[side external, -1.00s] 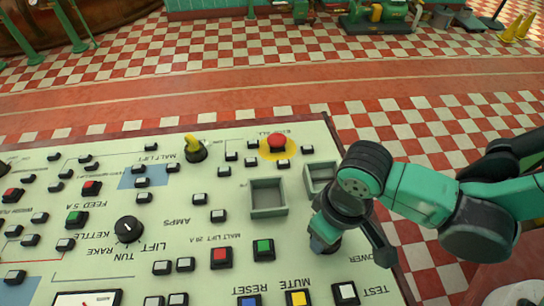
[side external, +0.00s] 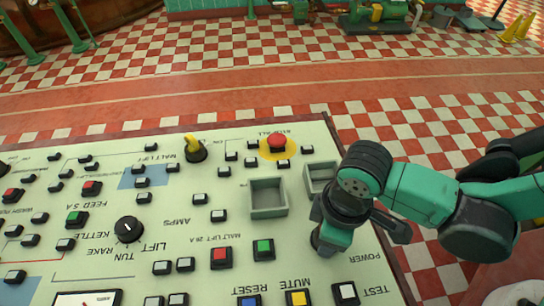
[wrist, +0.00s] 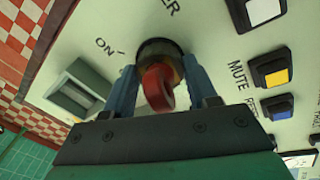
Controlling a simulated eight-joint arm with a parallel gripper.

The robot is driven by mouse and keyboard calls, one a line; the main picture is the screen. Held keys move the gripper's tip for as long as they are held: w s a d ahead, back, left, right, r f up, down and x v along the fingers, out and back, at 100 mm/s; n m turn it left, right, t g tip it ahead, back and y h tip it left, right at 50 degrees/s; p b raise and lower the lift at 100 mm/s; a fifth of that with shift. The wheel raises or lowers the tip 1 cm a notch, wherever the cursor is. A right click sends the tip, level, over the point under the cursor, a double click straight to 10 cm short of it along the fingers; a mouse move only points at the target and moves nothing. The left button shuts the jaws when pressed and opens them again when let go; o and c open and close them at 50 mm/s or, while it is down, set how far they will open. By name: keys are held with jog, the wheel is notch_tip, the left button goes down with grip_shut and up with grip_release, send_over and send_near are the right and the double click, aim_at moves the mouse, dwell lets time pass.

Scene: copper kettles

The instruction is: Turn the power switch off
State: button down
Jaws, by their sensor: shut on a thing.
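The power switch (wrist: 158,86) shows in the wrist view as a red handle on a dark round base with a brassy rim, set in the cream panel (wrist: 222,52). An "ON" label is to its left and the end of a label reading "ER" is above it. My gripper (wrist: 164,88) has its two blue fingers on either side of the handle and is shut on it. In the side view my gripper (side external: 325,246) is down at the panel's right side beside the "POWER" label, and it hides the switch.
A grey open box (side external: 268,197) and a second grey box (side external: 319,177) stand just behind my gripper. A white button (side external: 345,293), a yellow button (side external: 298,298) and a green button (side external: 263,249) are close by. A red mushroom button (side external: 276,141) is farther back.

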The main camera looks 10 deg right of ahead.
jog(key=shift+n, duration=1.1)
jog(key=shift+c, duration=1.3)
grip_release()
jog(key=shift+r, duration=2.8)
jog(key=w+d+r+m+t, duration=0.2)
jog(key=d+m, duration=0.3)
jog(key=d, duration=0.3)
jog(key=w+d+r+m+t, duration=0.2)
jog(key=d+r+m, duration=0.2)
jog(key=d, duration=0.3)
jog(key=w+d+r+m+t, duration=0.3)
jog(key=d+m, duration=0.3)
jog(key=d, duration=0.2)
jog(key=shift+d, duration=0.3)
